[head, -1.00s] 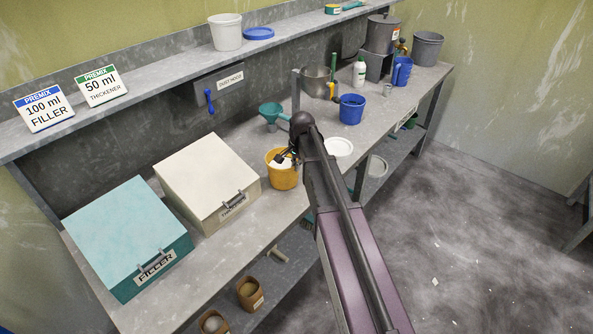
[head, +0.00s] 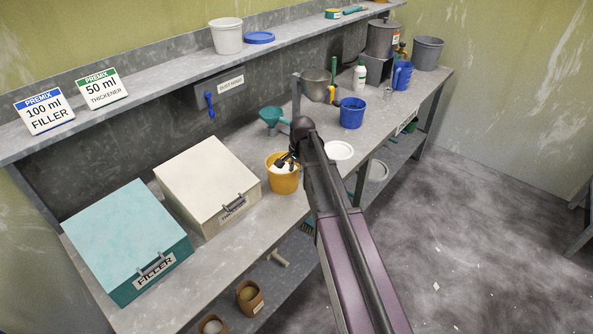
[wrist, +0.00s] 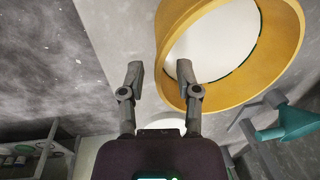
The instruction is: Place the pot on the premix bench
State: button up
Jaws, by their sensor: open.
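A yellow-orange pot (head: 284,183) with white contents stands upright on the grey bench, to the right of the cream thickener box. I take it to be the pot. In the wrist view its yellow rim (wrist: 273,66) fills the upper right. In the head view my gripper (head: 285,161) is small and dark at the pot's top, partly hidden by my arm. The premix bench (head: 230,258) runs along the wall.
A cream thickener box (head: 205,180) and a teal filler box (head: 125,240) stand left of the pot. A teal funnel (head: 273,116) is behind it. A white disc (head: 339,150), a blue bucket (head: 352,112) and a metal pan (head: 316,84) are to the right.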

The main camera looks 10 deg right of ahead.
jog(key=shift+r, duration=0.1)
notch_tip(320, 180, up, 12)
jog(key=s+d+p, duration=0.1)
jog(key=p, duration=1.1)
jog(key=shift+s, duration=0.15)
dwell(0.6)
jog(key=s+a+n, duration=0.2)
jog(key=s+n, duration=0.3)
jog(key=s, duration=0.6)
jog(key=s+a+n+g+h, duration=0.1)
jog(key=s+n, duration=0.4)
jog(key=s, duration=0.7)
jog(key=shift+a+n, duration=0.4)
jog(key=shift+a, duration=0.25)
